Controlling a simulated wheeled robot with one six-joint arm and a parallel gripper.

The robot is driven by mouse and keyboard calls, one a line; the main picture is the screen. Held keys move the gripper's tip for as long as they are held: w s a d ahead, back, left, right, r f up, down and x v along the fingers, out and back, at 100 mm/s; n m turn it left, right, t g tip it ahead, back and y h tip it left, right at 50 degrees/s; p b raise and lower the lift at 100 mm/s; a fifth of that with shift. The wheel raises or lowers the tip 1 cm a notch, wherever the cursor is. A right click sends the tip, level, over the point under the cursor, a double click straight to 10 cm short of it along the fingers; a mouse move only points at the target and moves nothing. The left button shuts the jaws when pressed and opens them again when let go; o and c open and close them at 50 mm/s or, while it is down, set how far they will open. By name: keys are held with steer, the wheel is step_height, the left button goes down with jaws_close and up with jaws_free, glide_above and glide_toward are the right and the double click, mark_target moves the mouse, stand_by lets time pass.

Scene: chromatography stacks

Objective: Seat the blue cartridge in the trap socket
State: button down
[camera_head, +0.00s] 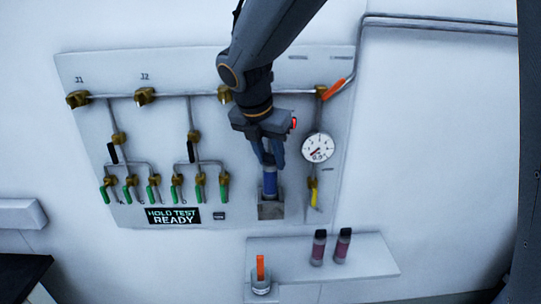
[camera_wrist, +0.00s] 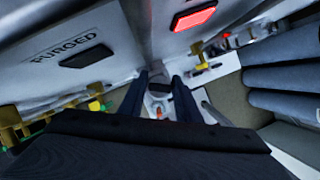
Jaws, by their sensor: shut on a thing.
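The blue cartridge (camera_head: 270,184) is upright under my gripper (camera_head: 270,160) in the head view. My gripper points down and is shut on its upper end. The trap socket (camera_head: 271,211) is a grey block low on the wall panel, directly below the cartridge. The cartridge's lower end meets the socket's top in the picture; I cannot tell how deep it sits. In the wrist view, the two fingers of my gripper (camera_wrist: 161,85) flank a small dark-topped shape, and most of the cartridge is hidden.
The panel (camera_head: 235,140) carries brass fittings, several green-handled valves, a gauge (camera_head: 317,148) and a yellow-handled valve (camera_head: 314,193) right of the socket. A display (camera_head: 172,216) reads "HOLD TEST READY". A shelf (camera_head: 375,262) below holds two dark-capped cartridges (camera_head: 342,246) and an orange-topped item (camera_head: 260,275).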

steer(key=shift+f, duration=0.4)
stand_by(0.4)
steer(key=c, duration=0.8)
jaws_free()
steer(key=shift+r+p, duration=3.5)
steer(key=shift+p, duration=0.5)
